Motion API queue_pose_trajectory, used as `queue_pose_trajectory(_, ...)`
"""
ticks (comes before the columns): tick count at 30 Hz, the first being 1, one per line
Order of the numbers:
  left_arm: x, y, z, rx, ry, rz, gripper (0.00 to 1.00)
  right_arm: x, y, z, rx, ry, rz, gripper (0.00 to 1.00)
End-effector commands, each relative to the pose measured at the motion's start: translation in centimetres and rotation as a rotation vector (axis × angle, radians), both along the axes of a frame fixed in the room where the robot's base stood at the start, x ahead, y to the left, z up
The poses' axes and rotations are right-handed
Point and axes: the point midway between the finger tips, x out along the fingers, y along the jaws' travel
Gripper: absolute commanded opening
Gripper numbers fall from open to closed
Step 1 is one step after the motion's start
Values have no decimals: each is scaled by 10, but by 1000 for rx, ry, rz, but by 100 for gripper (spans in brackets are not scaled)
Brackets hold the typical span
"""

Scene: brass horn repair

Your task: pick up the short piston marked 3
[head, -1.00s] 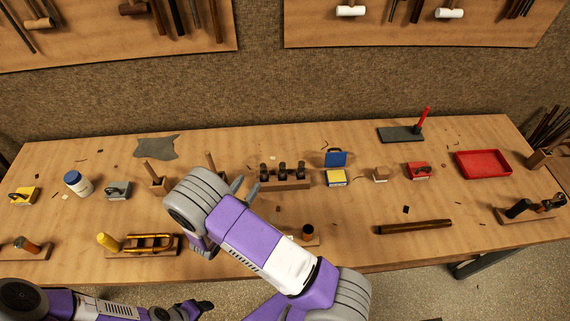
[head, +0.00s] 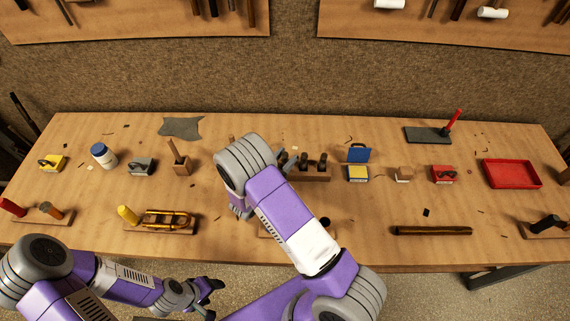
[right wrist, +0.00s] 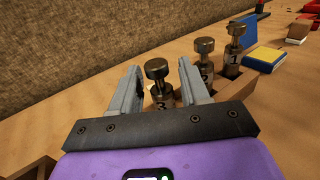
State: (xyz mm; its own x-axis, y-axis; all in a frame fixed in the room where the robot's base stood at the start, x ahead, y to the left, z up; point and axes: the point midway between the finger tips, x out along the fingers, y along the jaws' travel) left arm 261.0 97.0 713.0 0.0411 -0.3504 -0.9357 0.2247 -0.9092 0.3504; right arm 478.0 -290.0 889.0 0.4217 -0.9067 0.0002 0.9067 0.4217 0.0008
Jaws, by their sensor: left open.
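The piston marked 3 (right wrist: 161,94) stands upright at the near end of a row in the wooden block (right wrist: 241,91). It has a dark metal knob on top. In the right wrist view my right gripper (right wrist: 157,68) is open, with one finger on each side of this piston and small gaps showing. The piston marked 2 (right wrist: 204,71) and the piston marked 1 (right wrist: 233,58) stand behind it. In the head view my right gripper (head: 284,163) is at the left end of the block, partly covering it.
A blue and yellow box (head: 358,172) stands just right of the block. A wooden holder with an upright handle (head: 181,162) stands to the left. A red tray (head: 512,174) is at the far right.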

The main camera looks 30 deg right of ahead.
Motion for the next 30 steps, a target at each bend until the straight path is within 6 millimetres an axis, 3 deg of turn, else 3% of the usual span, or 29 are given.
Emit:
queue_pose_trajectory(1,0,0,0,0,0,0,63,0,0,0,0,0,0,37)
queue_pose_trajectory(9,0,0,0,0,0,0,63,0,0,0,-1,0,0,0)
queue_pose_trajectory(17,0,0,1,0,0,0,63,0,1,4,0,-1,0,0)
queue_pose_trajectory(30,0,0,19,0,0,0,63,0,1,84,1,-3,1,0)
